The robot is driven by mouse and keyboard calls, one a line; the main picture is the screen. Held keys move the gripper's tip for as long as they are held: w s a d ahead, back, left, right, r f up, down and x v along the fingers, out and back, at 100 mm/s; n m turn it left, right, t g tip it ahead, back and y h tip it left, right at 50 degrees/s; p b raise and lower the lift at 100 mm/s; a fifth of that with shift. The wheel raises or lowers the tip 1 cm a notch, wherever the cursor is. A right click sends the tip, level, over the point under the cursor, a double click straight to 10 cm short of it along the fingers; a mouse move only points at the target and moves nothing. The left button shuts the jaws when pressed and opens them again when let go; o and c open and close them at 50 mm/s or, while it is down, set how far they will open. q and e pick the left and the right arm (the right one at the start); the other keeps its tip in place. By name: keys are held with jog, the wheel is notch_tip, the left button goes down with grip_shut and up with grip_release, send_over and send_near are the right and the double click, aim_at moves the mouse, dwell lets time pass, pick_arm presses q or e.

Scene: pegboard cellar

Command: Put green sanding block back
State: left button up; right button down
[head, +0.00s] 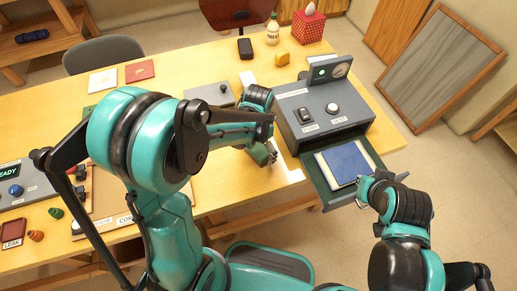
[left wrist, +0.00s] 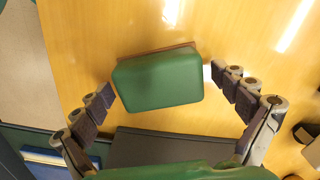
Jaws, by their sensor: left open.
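The green sanding block (left wrist: 160,80) shows in the left wrist view, on the wooden table, with a thin brownish edge along its far side. My left gripper (head: 268,154) is low over the table, left of the grey machine. Its fingers are open, one on either side of the block, with a gap visible at least on the left. In the head view I cannot make out the block near my left gripper and arm. My right gripper (head: 368,186) is at the front edge of the machine's open drawer; whether it grips the edge is unclear.
The grey machine (head: 308,110) has a knob, a switch and an open drawer (head: 322,185) holding a blue pad (head: 347,162). My left arm covers much of the left table.

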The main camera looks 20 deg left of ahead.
aim_at(258, 148)
pick_arm(q)
notch_tip(258, 148, up, 11)
jog(key=p, duration=0.4)
jog(key=s+a+r+n+t, duration=0.4)
jog(key=s+r+n+t, duration=0.2)
jog(key=s, duration=0.4)
jog(key=shift+s+a+r+n+t, duration=0.2)
jog(key=shift+a+r+n+t, duration=0.2)
jog(key=shift+r+t, duration=0.25)
jog(key=shift+f+b, duration=0.4)
jog(key=shift+f, duration=0.2)
